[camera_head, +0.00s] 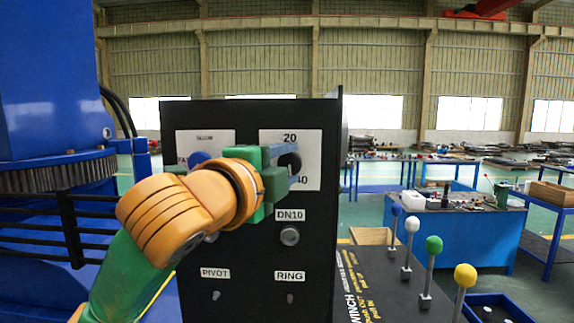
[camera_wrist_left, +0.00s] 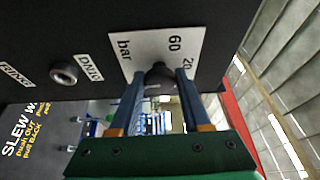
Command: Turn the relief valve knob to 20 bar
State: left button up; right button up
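The relief valve knob (camera_head: 291,161) is a dark round knob on a white dial plate (camera_head: 310,140) at the upper right of the black control panel. The plate shows 20 at the top and 40 at the lower right; the left wrist view also shows 60 and "bar". My left gripper (camera_head: 284,168) is at the dial with its two blue fingers either side of the knob. In the left wrist view the knob (camera_wrist_left: 158,76) sits between the fingertips (camera_wrist_left: 160,80); I cannot tell whether they press on it. Its pointer mark is not visible. My right gripper is out of view.
Below the dial are a DN10 fitting (camera_head: 289,236) and PIVOT and RING switches (camera_head: 290,298). Levers with blue, white, green and yellow balls (camera_head: 433,244) stand at the right. A blue crane body (camera_head: 45,80) is at the left. Blue workbenches (camera_head: 465,235) stand farther back.

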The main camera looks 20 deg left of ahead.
pick_arm(q)
jog(key=shift+f, duration=0.15)
grip_shut()
jog(key=shift+f, duration=0.1)
jog(key=shift+s+d+f+n+t+y+b, duration=0.1)
jog(key=shift+n+t+y+b, duration=0.45)
jog(key=shift+n+y+b, duration=2.15)
jog(key=shift+w+d+r+n+t+h+b, duration=0.1)
jog(key=shift+n+t+b, duration=0.95)
jog(key=shift+n, duration=3.5)
jog(key=shift+s+d+f+n+t+y+b, duration=0.1)
jog(key=shift+n+y+b, duration=1.2)
jog(key=shift+n+b, duration=1.8)
jog(key=shift+n+p, duration=0.6)
jog(key=shift+n, duration=0.25)
